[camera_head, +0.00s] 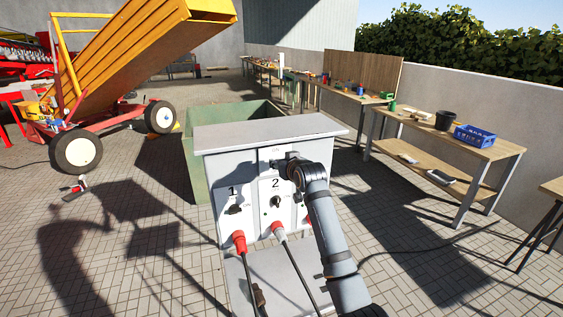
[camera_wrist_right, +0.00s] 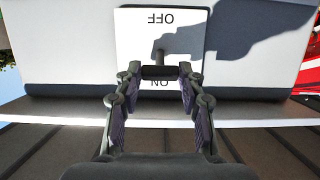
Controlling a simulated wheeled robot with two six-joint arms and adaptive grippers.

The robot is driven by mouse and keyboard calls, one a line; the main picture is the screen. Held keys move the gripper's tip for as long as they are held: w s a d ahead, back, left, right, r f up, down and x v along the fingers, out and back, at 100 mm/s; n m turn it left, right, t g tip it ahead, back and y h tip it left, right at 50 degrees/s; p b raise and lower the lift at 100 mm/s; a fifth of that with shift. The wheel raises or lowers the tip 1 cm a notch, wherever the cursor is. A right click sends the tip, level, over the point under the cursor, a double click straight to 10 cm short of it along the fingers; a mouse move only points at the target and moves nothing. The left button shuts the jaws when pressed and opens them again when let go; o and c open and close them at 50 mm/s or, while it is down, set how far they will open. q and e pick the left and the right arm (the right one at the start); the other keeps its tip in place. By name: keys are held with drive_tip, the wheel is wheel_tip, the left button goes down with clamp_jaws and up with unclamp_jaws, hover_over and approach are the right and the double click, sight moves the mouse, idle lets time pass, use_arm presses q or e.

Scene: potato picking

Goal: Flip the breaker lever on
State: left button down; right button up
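A grey electrical cabinet (camera_head: 235,139) stands in front of me with switches marked 1 and 2. The right wrist view shows its white plate (camera_wrist_right: 133,35) upside down, with OFF at the top and ON below. A dark breaker lever (camera_wrist_right: 158,72) sticks out from the plate, its crossbar just above the ON label in that picture. My right gripper (camera_head: 284,163) is at the cabinet's upper front. In the wrist view its fingers (camera_wrist_right: 159,76) are apart, one at each end of the crossbar. I cannot tell whether they touch it. My left gripper is not in view.
A workbench (camera_head: 487,151) is at right; an orange conveyor (camera_head: 138,45) is at left. Paving at left is mostly clear.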

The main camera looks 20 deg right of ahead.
drive_tip(key=o, duration=0.3)
drive_tip(key=v, duration=1.2)
drive_tip(key=shift+f, duration=0.1)
